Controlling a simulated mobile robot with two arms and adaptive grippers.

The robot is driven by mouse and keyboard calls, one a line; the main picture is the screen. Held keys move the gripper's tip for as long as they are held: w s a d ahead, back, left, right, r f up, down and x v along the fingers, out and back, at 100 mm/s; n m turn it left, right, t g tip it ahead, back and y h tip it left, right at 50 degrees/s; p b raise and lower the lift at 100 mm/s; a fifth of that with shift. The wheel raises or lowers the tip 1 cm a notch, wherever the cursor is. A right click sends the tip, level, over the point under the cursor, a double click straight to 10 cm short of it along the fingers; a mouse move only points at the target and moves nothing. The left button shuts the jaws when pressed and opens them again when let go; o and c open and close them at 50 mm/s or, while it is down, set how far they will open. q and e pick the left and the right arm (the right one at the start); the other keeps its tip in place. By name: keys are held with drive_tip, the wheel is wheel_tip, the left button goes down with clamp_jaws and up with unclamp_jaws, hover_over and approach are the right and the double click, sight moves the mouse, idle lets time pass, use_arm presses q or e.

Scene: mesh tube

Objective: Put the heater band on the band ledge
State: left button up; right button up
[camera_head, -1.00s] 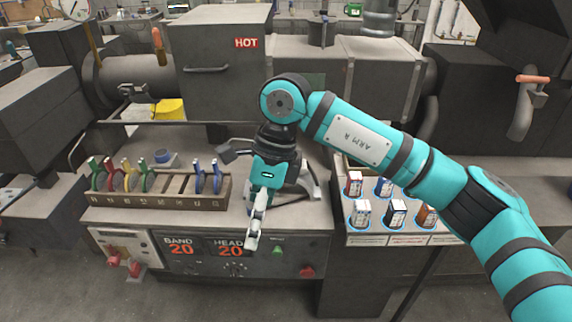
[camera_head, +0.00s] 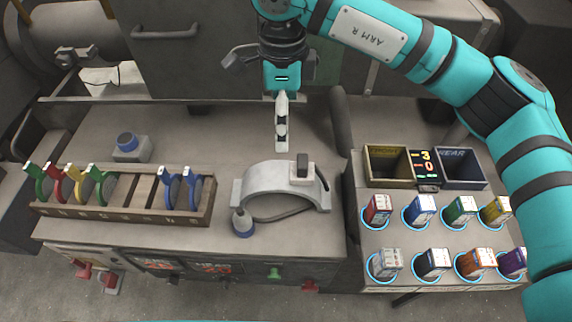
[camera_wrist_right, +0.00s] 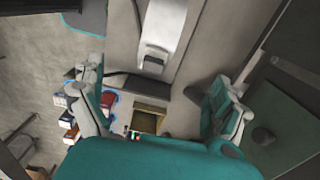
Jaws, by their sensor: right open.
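The heater band (camera_head: 265,185) looks like a pale grey curved half-ring with a small box on top near its right end. It sits on the bench, with a dark cable and a blue-ended plug (camera_head: 243,222) at its front. My right gripper (camera_head: 282,135) appears just behind the band in the head view, fingers pointing down, apart from it. In the right wrist view the open fingers (camera_wrist_right: 160,105) stand wide with nothing between the tips, and the band (camera_wrist_right: 165,25) shows beyond them at the top. I cannot tell which surface is the band ledge. My left gripper is out of view.
A rack (camera_head: 130,210) with several coloured clips stands left of the band. A blue-topped block (camera_head: 130,147) sits behind it. At right are two bins (camera_head: 388,166) with a small display and several coloured boxes. Bench around the blue-topped block is clear.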

wheel_tip(320, 180, down, 5)
drive_tip(key=p, duration=0.4)
hover_over(285, 173)
drive_tip(key=f, duration=0.6)
drive_tip(key=shift+s+a, duration=0.1)
drive_tip(key=shift+s, duration=0.15)
drive_tip(key=shift+f, duration=0.4)
wheel_tip(285, 173, down, 4)
drive_tip(key=shift+w+f+p, duration=0.1)
drive_tip(key=shift+f+p, duration=0.05)
drive_tip(key=shift+p, duration=1.05)
drive_tip(key=shift+f, duration=0.3)
drive_tip(key=c, duration=1.7)
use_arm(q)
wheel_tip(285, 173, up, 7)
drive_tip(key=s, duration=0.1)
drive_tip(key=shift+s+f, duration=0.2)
use_arm(e)
drive_tip(key=shift+r, duration=0.1)
drive_tip(key=shift+c, duration=0.2)
drive_tip(key=shift+w, duration=0.1)
